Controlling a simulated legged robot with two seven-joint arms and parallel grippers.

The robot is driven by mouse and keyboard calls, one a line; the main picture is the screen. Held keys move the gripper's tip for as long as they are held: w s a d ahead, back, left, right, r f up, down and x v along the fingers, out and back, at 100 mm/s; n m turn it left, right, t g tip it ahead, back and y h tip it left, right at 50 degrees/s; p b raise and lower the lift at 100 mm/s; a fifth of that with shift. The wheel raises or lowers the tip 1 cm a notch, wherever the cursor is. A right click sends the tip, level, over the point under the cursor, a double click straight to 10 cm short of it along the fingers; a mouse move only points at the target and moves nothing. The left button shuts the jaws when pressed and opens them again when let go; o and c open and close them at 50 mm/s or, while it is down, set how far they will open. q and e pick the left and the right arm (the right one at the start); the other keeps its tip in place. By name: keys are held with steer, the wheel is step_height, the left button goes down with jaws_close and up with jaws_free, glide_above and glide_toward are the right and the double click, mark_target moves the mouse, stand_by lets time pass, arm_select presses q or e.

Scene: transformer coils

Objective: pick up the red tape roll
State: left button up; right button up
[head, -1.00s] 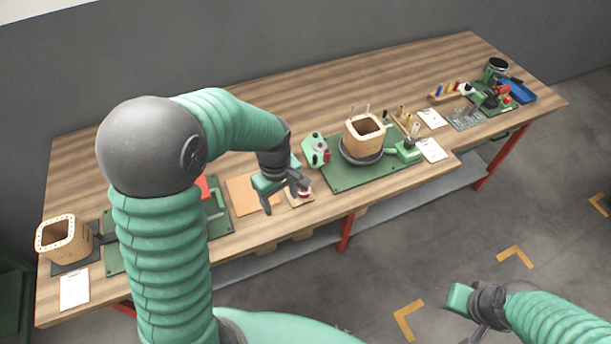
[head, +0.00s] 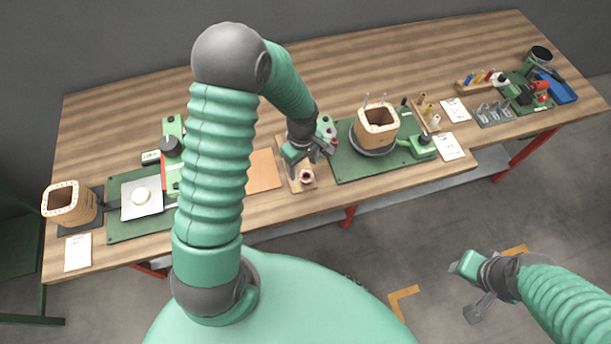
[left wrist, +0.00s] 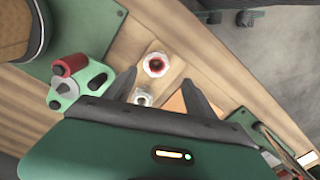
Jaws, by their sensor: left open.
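The red tape roll (head: 307,177), a small ring with a red centre and pale rim, lies on a small wooden board (head: 288,183) near the bench's front edge. It also shows in the left wrist view (left wrist: 155,65), beyond and between the fingertips, with a second whitish roll (left wrist: 142,97) nearer. My left gripper (head: 311,163) is open and empty, above the board and just behind the red roll in the head view. Its spread fingers also show in the left wrist view (left wrist: 162,84). My right gripper (head: 478,288) hangs over the floor, away from the bench; its jaw opening is unclear.
A green fixture with a red spool (left wrist: 70,65) stands close beside the board. A green mat (head: 345,172) with a wooden coil former (head: 377,125) lies to the right. An orange sheet (head: 263,171) lies to the left.

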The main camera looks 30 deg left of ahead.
mark_target(306, 177)
arm_select(q)
steer(key=shift+w+d+f, duration=0.1)
steer(key=shift+w+f, duration=0.15)
steer(key=shift+f, duration=0.3)
steer(key=shift+w+d+f, duration=0.1)
steer(key=shift+w+f, duration=0.15)
steer(key=shift+f, duration=0.25)
step_height(306, 177, down, 3)
steer(key=shift+s+d+r+p, duration=0.15)
steer(key=shift+r+p, duration=0.05)
steer(key=shift+p, duration=0.3)
steer(key=shift+f, duration=0.55)
steer(key=shift+a, duration=0.25)
steer(key=c, duration=1.1)
steer(key=shift+d, duration=0.15)
jaws_close()
arm_select(e)
steer(key=shift+w+d+r, duration=0.1)
steer(key=shift+d+r, duration=0.15)
steer(key=shift+r, duration=0.2)
arm_select(q)
steer(key=shift+r, duration=0.15)
